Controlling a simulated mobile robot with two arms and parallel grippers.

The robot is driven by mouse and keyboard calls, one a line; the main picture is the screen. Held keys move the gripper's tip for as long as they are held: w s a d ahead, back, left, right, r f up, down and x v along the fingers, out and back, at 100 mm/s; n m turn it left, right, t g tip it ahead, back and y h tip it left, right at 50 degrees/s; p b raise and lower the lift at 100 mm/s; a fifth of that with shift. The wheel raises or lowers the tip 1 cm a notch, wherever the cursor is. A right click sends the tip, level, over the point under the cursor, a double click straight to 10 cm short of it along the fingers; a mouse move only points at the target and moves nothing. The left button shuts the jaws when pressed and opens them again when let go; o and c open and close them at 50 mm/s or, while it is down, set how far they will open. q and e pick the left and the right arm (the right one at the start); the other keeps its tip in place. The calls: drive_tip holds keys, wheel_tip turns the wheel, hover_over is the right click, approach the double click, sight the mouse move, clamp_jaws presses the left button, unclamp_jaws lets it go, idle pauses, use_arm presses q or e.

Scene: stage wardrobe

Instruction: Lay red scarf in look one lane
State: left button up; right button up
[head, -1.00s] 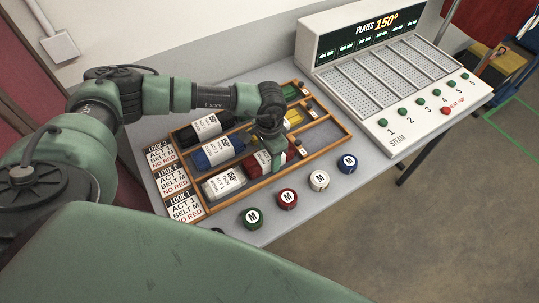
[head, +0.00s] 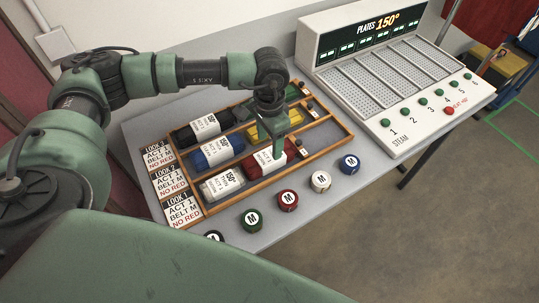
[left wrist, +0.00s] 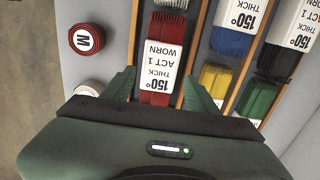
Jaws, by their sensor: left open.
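The red scarf (head: 262,163) with a white label lies in the front lane of the wooden rack (head: 235,194), the lane beside the LOOK 1 card (head: 183,208). A white scarf (head: 213,190) lies to its left in that lane. My left gripper (head: 277,150) is over the right part of the red scarf. In the left wrist view the left gripper (left wrist: 160,85) is open, with its fingers apart on either side of the red scarf (left wrist: 165,27); whether they touch it I cannot tell. My right gripper is not in view.
Blue (head: 216,150), black (head: 190,137) and yellow (head: 257,131) scarves lie in the other lanes. Green, red (head: 287,200), white (head: 320,181) and blue M-marked round pieces stand along the front edge. A steam plate panel (head: 390,85) stands at the right.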

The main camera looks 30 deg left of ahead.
sight(270, 156)
use_arm(q)
drive_tip(key=shift+r+b, duration=0.5)
drive_tip(key=shift+r, duration=1.8)
drive_tip(key=shift+d, duration=0.1)
